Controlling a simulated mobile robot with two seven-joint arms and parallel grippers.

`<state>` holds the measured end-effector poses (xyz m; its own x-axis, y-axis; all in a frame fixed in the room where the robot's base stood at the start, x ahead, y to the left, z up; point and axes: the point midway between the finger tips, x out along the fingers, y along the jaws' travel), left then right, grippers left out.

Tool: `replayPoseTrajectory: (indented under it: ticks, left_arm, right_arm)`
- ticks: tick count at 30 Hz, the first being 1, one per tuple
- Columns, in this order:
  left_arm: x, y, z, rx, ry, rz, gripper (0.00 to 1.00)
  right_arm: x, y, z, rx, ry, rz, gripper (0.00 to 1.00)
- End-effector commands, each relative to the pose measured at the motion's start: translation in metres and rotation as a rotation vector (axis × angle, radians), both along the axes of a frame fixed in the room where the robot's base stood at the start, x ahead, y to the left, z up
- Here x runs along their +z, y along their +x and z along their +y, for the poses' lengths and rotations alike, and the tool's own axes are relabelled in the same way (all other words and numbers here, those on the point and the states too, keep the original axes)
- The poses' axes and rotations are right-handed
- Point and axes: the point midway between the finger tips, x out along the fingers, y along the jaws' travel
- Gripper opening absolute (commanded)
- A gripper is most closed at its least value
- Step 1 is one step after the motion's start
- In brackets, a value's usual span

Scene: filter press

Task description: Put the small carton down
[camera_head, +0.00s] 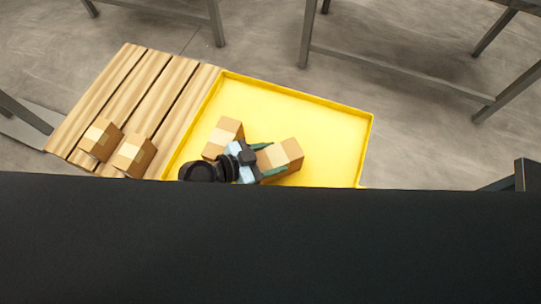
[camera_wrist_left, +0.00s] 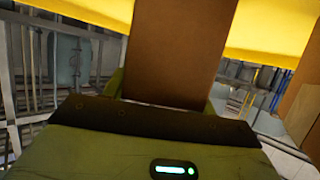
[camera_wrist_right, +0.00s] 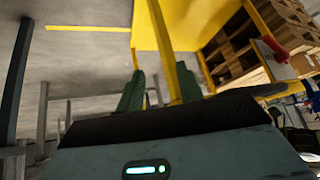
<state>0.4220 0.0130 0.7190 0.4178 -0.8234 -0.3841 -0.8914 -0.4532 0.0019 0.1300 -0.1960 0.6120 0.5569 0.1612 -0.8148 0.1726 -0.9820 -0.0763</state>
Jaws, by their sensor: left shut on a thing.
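My left gripper (camera_head: 271,160) is shut on a small brown carton (camera_head: 285,155) with a pale tape band, over the yellow tray (camera_head: 330,120). The carton fills the middle of the left wrist view (camera_wrist_left: 178,50), between the fingers. I cannot tell whether its underside touches the tray floor. My right gripper (camera_wrist_right: 160,88) shows only in its own wrist view, with its fingers apart and no carton between them.
Another carton (camera_head: 222,137) stands in the tray, close left of the left gripper. Two cartons (camera_head: 100,139) (camera_head: 134,156) stand on the wooden pallet (camera_head: 150,80) left of the tray. The tray's upper right part is clear. Grey metal frames (camera_head: 400,75) stand behind.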

Motion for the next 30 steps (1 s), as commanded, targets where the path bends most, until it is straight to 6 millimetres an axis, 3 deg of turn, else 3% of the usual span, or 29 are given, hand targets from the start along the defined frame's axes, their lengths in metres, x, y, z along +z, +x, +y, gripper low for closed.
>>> replayPoseTrajectory:
  ticks: [13, 14, 18, 30]
  left_arm:
    - [-0.0047, 0.001, -0.0001, 0.002, -0.003, -0.002, 0.19]
    - [-0.0055, 0.0003, 0.0002, 0.001, -0.001, -0.001, 0.59]
    - [-0.0045, 0.0006, 0.0002, 0.001, 0.0, -0.002, 0.77]
    - [-0.0044, 0.0006, 0.0002, 0.001, 0.0, -0.002, 0.78]
  right_arm:
    - [-0.003, 0.0017, 0.0003, -0.001, 0.001, -0.002, 0.36]
    - [-0.0026, 0.0023, 0.0003, 0.0, 0.001, -0.003, 0.36]
    - [-0.0017, 0.0029, 0.0005, -0.001, 0.001, -0.004, 0.36]
    - [-0.0015, 0.0031, 0.0007, -0.002, 0.002, -0.005, 0.36]
